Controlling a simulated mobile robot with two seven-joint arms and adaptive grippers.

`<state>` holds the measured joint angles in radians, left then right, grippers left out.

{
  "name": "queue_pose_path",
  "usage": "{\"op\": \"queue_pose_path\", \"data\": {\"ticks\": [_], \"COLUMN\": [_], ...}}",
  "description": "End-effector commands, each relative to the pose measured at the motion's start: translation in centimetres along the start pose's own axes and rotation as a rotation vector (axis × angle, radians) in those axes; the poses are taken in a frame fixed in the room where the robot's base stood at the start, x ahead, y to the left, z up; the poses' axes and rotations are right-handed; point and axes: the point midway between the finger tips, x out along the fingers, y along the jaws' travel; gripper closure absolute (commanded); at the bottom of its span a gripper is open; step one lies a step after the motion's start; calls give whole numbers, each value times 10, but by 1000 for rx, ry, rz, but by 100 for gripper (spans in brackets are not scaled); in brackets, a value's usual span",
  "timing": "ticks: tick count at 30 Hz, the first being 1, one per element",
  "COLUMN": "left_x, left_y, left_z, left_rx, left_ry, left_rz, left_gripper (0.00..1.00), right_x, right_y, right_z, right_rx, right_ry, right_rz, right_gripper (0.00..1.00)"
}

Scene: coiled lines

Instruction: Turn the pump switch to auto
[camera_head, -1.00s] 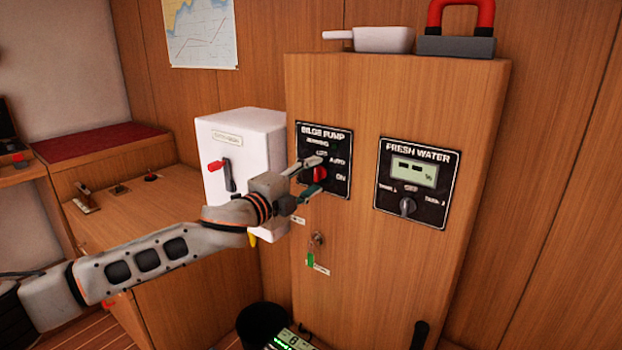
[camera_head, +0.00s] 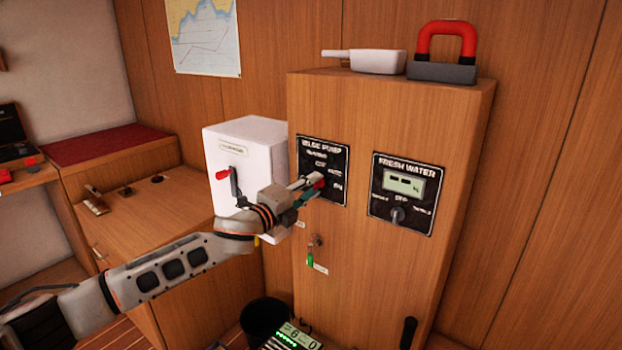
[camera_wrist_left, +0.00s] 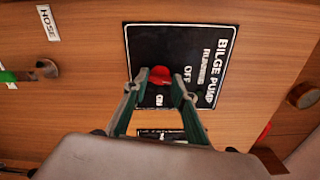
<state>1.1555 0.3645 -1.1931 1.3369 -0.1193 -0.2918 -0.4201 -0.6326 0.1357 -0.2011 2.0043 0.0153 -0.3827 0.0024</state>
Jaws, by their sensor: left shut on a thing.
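The black bilge pump panel (camera_head: 322,160) is on the wooden cabinet front, with white lettering for running, off, auto and on. Its red switch knob (camera_head: 319,184) sits low on the panel. My left gripper (camera_head: 312,186) is at the panel, shut on the red knob. In the left wrist view the knob (camera_wrist_left: 161,76) lies between the two fingers (camera_wrist_left: 156,88). The fingers and the low angle hide which label the knob points to. My right gripper is not in view.
The fresh water panel (camera_head: 406,194) with a display and dark knob is to the right. A white box (camera_head: 246,150) with a red-tipped lever is to the left. A key with a green tag (camera_head: 311,258) hangs below. A black bin (camera_head: 265,318) stands low down.

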Motion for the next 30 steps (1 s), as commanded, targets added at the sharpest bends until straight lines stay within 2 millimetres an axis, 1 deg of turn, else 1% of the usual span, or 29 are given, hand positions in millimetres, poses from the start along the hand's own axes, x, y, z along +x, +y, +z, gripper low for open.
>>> {"op": "queue_pose_path", "data": {"ticks": [1,6,12,18,24,30], "left_x": [0,0,0,0,0,0], "left_y": [-6,-3,-1,0,1,1], "left_z": [1,1,0,0,0,0], "left_rx": [25,136,308,444,532,576], "left_ry": [-1,0,1,1,1,1], "left_rz": [-1,0,0,0,1,0], "left_gripper": [95,95,95,95,95,95], "right_x": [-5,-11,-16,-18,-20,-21], "right_y": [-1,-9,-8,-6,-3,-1], "right_z": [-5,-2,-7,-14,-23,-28], "right_rx": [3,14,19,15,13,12], "right_ry": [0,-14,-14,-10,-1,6], "right_rz": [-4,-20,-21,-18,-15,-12], "right_gripper": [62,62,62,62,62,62]}}
